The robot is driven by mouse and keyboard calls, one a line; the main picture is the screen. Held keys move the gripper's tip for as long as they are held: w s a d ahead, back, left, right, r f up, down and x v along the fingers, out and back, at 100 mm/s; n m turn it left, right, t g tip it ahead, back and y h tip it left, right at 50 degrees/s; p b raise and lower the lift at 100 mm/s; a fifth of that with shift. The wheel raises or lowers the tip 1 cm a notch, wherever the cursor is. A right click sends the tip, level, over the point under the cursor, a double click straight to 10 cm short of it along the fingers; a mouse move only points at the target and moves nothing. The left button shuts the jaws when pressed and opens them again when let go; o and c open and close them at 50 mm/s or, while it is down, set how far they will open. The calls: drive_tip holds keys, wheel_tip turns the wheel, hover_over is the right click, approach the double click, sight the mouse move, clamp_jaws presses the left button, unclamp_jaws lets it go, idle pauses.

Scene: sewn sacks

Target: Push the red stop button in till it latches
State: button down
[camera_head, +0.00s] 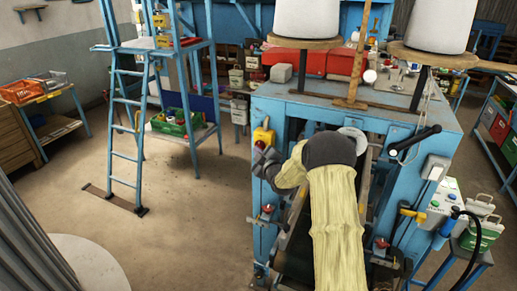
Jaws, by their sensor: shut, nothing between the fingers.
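A yellow box (263,135) is fixed to the upper left front corner of the blue machine (300,100). A small red button (260,145) shows low on the box, just above my gripper, and is partly hidden. My gripper (264,160) is dark grey, shut and empty. Its tip is at or very near the button; I cannot tell whether they touch or how far the button is pushed in. My arm, in a pale yellow cover, reaches up from the bottom and hides much of the machine's front.
Red knobs (267,208) sit lower on the machine's front. A black lever (415,142) sticks out at its right. A blue ladder (125,140) stands at the left. Open floor (195,220) lies left of the machine.

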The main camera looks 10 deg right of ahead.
drive_tip(key=shift+w+d, duration=0.2)
idle(0.4)
drive_tip(key=shift+s+a+b, duration=0.1)
drive_tip(key=shift+b, duration=0.2)
drive_tip(key=s+a+b, duration=0.3)
drive_tip(key=s+b, duration=0.1)
drive_tip(key=s, duration=0.1)
drive_tip(key=shift+s+a, duration=0.25)
drive_tip(key=shift+a, duration=0.15)
idle(0.5)
idle(0.4)
drive_tip(key=s+f+m+g+h, duration=0.1)
drive_tip(key=s+f+m+g, duration=0.2)
drive_tip(key=s, duration=1.6)
drive_tip(key=s+f+m+g+h, duration=0.2)
drive_tip(key=s+m+g, duration=0.6)
drive_tip(key=s, duration=1.1)
drive_tip(key=f+g, duration=0.1)
drive_tip(key=g, duration=0.2)
drive_tip(key=shift+m, duration=0.4)
